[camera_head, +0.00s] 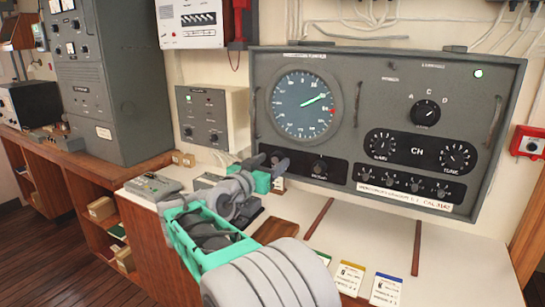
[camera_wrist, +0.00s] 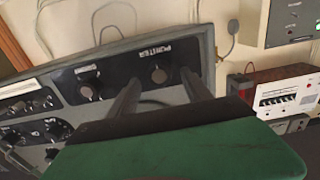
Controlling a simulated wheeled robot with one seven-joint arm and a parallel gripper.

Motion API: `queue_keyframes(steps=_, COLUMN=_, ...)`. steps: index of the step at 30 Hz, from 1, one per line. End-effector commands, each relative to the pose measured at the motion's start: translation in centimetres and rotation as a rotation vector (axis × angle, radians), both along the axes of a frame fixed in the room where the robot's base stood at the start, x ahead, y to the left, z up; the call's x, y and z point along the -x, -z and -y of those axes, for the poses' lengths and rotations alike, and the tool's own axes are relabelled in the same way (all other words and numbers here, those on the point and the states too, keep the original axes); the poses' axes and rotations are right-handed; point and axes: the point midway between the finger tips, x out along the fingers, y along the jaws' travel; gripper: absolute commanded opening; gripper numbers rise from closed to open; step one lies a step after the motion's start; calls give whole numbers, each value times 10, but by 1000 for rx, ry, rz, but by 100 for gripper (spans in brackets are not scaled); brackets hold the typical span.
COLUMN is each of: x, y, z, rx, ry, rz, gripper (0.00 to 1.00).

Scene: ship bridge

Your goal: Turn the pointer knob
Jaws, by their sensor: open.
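The pointer knob (camera_wrist: 159,73) is a dark round knob on a black strip of the grey console, beside the label "POINTER", which appears upside down in the wrist view. My gripper (camera_wrist: 159,86) is open, with one finger on either side of the knob in that picture. I cannot tell whether the fingers touch it. In the head view my gripper (camera_head: 268,163) is at the lower left of the console (camera_head: 345,95) and hides the pointer knob. A second knob (camera_head: 319,167) sits to the right on the same strip; it also shows in the wrist view (camera_wrist: 88,92).
A round dial (camera_head: 303,105) is above the strip. Several other knobs, including the A-C-D selector (camera_head: 426,112), are to the right. A small grey box (camera_head: 210,120) stands left of my gripper. Cards (camera_head: 386,290) lie on the pale desk (camera_head: 455,270) below.

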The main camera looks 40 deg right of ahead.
Motion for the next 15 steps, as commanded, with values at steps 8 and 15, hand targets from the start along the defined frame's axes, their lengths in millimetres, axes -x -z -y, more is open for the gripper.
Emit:
queue_keyframes(steps=8, x=-4, y=0, z=11, rx=0, ry=-1, rz=0, gripper=57)
queue_keyframes(steps=15, x=-4, y=0, z=10, rx=-1, ry=-1, rz=0, gripper=44)
